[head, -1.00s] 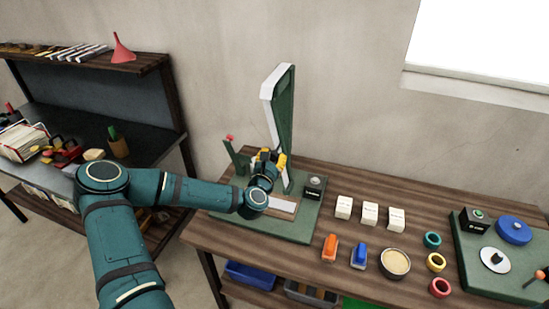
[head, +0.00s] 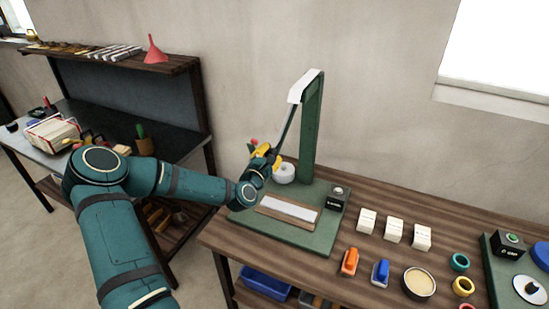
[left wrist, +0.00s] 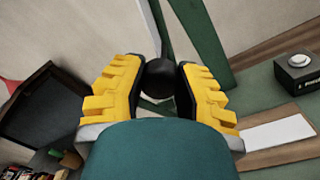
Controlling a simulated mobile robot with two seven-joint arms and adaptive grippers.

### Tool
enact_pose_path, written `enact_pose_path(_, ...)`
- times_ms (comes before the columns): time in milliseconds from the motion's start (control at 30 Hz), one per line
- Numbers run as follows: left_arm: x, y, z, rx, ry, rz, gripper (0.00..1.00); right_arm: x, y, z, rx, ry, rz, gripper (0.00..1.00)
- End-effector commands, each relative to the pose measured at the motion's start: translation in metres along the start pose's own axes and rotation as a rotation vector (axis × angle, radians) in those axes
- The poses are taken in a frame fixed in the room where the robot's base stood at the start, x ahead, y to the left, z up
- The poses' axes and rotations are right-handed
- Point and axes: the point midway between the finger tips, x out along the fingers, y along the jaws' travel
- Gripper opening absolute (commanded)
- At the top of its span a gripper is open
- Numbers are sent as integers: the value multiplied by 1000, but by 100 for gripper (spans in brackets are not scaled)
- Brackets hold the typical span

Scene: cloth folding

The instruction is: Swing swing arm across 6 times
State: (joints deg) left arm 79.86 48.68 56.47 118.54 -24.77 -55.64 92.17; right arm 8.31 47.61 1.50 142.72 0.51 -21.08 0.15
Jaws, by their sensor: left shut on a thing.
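The swing arm (head: 289,120) is a thin dark rod hanging from the white top of a green post (head: 312,130). It slants down and left of the post. My left gripper (head: 264,156) is at its lower end. In the left wrist view the yellow fingers (left wrist: 160,88) are shut around a round black knob (left wrist: 160,77), with the rod rising behind it. The post (left wrist: 203,45) stands right of the knob there. My right gripper is not in view.
The green base holds a wooden plate with a white strip (head: 288,208), a white roll (head: 284,172) and a black button box (head: 337,198). White blocks (head: 394,230), orange and blue handled tools and coloured rings lie to the right. A dark shelf bench (head: 120,75) stands left.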

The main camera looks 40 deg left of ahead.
Motion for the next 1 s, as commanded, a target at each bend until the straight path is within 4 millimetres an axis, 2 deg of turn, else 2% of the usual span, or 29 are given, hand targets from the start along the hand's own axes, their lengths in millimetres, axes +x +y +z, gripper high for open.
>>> enact_pose_path(400, 1, 5, -3, 14, 4, 8, 0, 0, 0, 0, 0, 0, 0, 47)
enact_pose_path(433, 1, 5, -3, 14, 4, 9, 36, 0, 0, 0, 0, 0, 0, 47)
enact_pose_path(500, 1, 5, -3, 14, 4, 9, 60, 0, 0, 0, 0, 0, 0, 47)
enact_pose_path(533, 1, 5, -3, 14, 4, 9, 65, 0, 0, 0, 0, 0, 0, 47)
enact_pose_path(867, -1, 3, -2, 12, 2, 4, 65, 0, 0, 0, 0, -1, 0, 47)
enact_pose_path(1000, -14, 3, -3, 13, 3, 3, 65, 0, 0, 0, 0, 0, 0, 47)
